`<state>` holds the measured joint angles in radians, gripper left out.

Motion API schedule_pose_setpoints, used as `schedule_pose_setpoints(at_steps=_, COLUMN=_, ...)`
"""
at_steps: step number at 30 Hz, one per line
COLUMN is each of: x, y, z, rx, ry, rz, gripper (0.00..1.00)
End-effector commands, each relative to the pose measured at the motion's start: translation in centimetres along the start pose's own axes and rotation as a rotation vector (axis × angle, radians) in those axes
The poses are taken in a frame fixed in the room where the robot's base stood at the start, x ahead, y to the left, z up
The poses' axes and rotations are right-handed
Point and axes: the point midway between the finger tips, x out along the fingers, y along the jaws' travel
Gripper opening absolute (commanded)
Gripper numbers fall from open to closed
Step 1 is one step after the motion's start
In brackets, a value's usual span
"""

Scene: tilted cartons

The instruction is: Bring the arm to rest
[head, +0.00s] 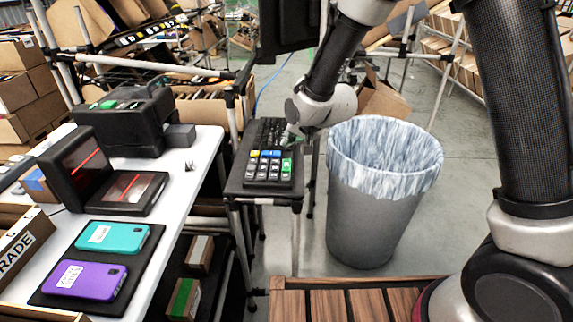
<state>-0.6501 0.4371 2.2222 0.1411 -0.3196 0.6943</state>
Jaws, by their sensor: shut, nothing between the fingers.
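My arm reaches down from the top of the head view to a small dark stand. My gripper (291,139) shows only as a small dark part below the grey wrist, just above the far end of the black keypad terminal (268,167). It looks shut and holds nothing that I can see. I cannot tell whether its tips touch the terminal. The terminal has grey keys with yellow, blue, red and green ones, and lies on the dark stand (232,187).
A grey bin (365,220) with a pale liner stands right of the stand. A white table (205,150) at left holds a scanner (130,190), a printer (120,120), a teal phone (112,237) and a purple phone (85,281). Wooden slats (330,305) lie in front.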

Motion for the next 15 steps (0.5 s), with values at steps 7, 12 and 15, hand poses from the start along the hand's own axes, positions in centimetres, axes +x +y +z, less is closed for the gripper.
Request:
schedule_pose_setpoints(at_steps=7, x=-0.3, y=2.5, z=2.9, rx=-0.137, ry=-0.126, rz=0.09, gripper=0.0)
schedule_pose_setpoints(at_steps=12, x=-3.9, y=6.8, z=7.5, rx=-0.313, ry=-0.36, rz=0.22, gripper=0.0)
schedule_pose_setpoints(at_steps=15, x=-8.5, y=9.0, z=7.8, rx=-0.393, ry=-0.467, rz=0.27, gripper=0.0)
